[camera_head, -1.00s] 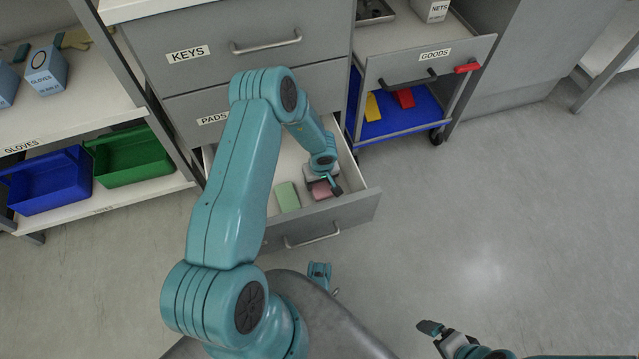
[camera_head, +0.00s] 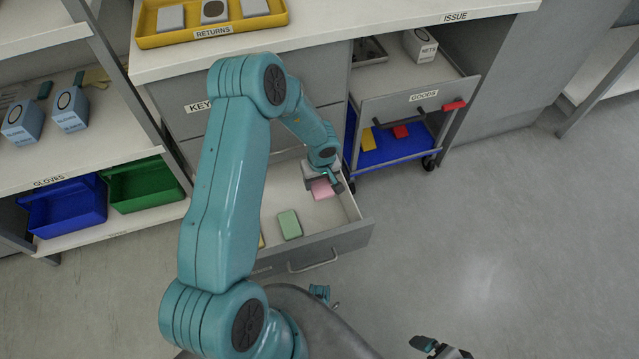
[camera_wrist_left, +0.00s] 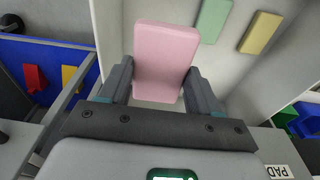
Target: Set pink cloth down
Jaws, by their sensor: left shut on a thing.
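The pink cloth (camera_head: 321,189) is a flat block held by my left gripper (camera_head: 329,181) above the open drawer (camera_head: 345,236). In the left wrist view the pink cloth (camera_wrist_left: 165,55) sits between the two fingers of the left gripper (camera_wrist_left: 160,88), which are shut on it. A green cloth (camera_head: 290,224) lies on the drawer floor; in the wrist view it shows as a green block (camera_wrist_left: 213,18) beside a yellow cloth (camera_wrist_left: 260,32). My right gripper (camera_head: 436,347) is at the bottom edge, partly cut off, and its opening is unclear.
A yellow returns tray (camera_head: 215,32) holds pale blocks on the counter. Blue (camera_head: 65,205) and green (camera_head: 150,184) bins sit on the left shelf. Floor at right is clear.

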